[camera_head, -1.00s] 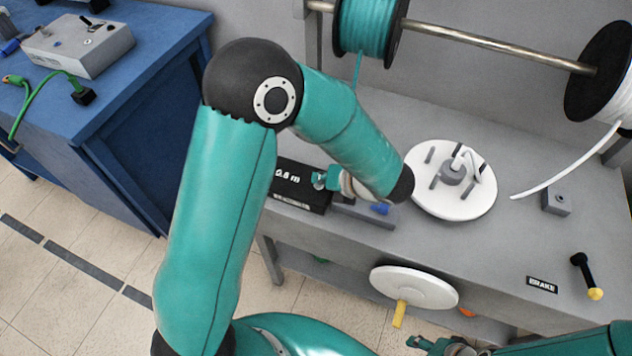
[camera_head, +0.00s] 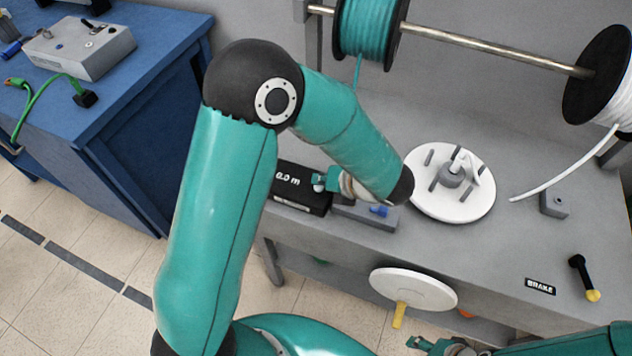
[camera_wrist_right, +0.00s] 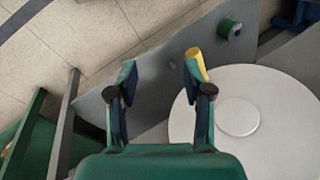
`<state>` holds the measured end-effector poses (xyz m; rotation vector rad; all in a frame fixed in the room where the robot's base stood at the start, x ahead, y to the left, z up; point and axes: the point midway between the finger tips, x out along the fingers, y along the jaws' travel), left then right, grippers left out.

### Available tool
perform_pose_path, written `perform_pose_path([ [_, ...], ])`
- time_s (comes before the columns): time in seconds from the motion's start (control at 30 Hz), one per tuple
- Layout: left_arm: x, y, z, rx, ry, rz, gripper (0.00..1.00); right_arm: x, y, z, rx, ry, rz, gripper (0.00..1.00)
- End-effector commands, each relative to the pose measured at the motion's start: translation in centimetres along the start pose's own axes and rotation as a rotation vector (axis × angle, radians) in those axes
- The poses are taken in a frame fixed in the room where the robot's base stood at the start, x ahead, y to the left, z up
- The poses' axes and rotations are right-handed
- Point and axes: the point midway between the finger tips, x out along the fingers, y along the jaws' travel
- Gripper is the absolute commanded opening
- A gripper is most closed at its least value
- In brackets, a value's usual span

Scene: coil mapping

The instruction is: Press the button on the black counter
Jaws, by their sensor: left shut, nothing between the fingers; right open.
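The black counter (camera_head: 300,199) sits on the left end of the grey bench, partly covered by my left arm. Its display seems to read 0.0 m. My left gripper (camera_head: 322,182) is shut and empty, at the right end of the counter top. The button is not visible; the gripper may hide it, and I cannot tell whether they touch. My right gripper (camera_head: 420,344) is low at the bottom edge of the head view. In the right wrist view it is open and empty (camera_wrist_right: 158,72), near a white disc (camera_wrist_right: 262,115) with a yellow handle (camera_wrist_right: 197,62).
A grey block with a blue knob (camera_head: 379,211) stands right of the counter. A white plate with pegs (camera_head: 450,205) lies behind. Teal (camera_head: 364,28) and white spools hang on a rod above. A brake lever (camera_head: 584,278) is at right. A blue bench (camera_head: 140,100) stands left.

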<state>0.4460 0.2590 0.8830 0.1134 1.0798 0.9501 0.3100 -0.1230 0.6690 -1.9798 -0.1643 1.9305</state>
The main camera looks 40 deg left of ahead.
Motion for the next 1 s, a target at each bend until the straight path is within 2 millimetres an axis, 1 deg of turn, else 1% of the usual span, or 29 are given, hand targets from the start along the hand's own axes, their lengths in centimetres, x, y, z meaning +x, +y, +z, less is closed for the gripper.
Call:
perform_pose_path([
  [0.07, -0.4, 0.3, 0.3, 0.0, 0.0, 0.0, 0.0, -0.5, -0.2, 0.0, 0.0, 0.0, 0.0, 0.5],
  [0.37, -0.4, 0.2, 0.3, 0.0, -0.001, 0.0, 0.0, -0.4, -0.1, 0.0, 0.0, 0.0, 0.0, 0.5],
  [0.5, -0.6, 0.4, 0.5, 0.0, -0.001, 0.0, 0.0, -0.7, -0.3, 0.0, 0.0, 0.0, 0.0, 0.5],
  [1.0, -3.8, 2.7, 2.8, 0.0, -0.001, 0.0, 0.0, -4.6, -1.7, 0.0, 0.0, 0.0, 0.0, 0.5],
])
